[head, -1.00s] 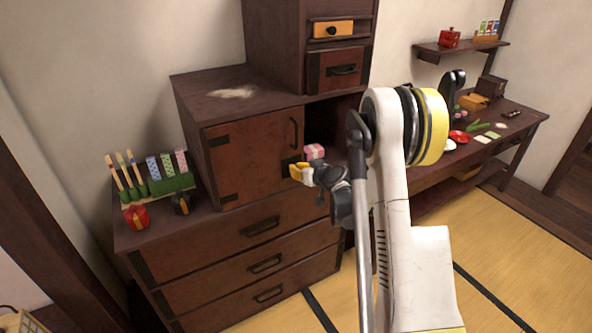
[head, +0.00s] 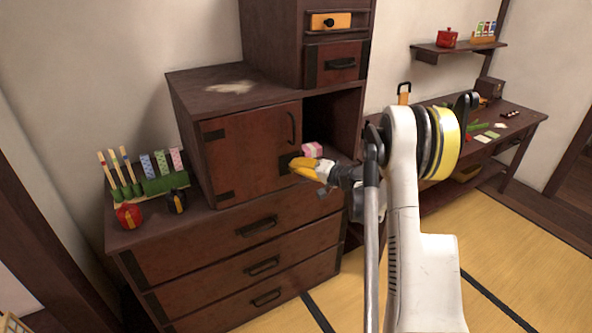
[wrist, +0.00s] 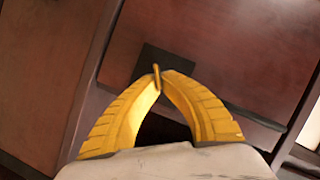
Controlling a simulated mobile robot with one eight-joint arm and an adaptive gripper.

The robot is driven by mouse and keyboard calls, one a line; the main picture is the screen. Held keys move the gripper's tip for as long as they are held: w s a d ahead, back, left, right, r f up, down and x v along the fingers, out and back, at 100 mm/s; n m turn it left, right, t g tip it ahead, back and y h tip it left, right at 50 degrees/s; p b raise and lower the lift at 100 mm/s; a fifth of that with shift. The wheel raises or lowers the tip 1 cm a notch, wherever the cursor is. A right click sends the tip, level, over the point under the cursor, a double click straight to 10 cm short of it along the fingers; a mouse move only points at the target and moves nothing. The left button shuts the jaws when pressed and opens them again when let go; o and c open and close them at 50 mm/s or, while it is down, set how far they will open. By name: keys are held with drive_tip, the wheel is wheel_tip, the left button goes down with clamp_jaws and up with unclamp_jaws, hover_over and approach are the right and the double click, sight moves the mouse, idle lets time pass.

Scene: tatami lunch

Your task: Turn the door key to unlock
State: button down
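The reddish-brown cabinet door (head: 250,155) is closed, with a dark handle (head: 291,128) near its right edge. A dark square lock plate (head: 286,160) sits below the handle and also shows in the wrist view (wrist: 164,60). The small brass door key (wrist: 156,76) stands out from that plate, its flat part between my fingertips. My gripper (wrist: 158,79) has its yellow fingers closed in on the key from both sides. In the head view my gripper (head: 296,165) is right at the plate and hides the key.
A pink box (head: 312,150) sits in the open compartment right of the door. On the chest top at left are a green rack (head: 165,183), a red round item (head: 129,215) and a dark one (head: 177,201).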

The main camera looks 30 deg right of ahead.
drive_tip(key=m, duration=0.1)
drive_tip(key=m+y+b, duration=0.1)
drive_tip(key=m, duration=0.1)
drive_tip(key=shift+d+f+t, duration=0.1)
drive_tip(key=shift+f+t, duration=0.15)
drive_tip(key=shift+t, duration=0.15)
drive_tip(key=shift+f+m+t+y, duration=0.1)
drive_tip(key=shift+m+t+y, duration=0.4)
drive_tip(key=shift+m, duration=0.7)
drive_tip(key=c, duration=1.6)
unclamp_jaws()
drive_tip(key=v, duration=1.2)
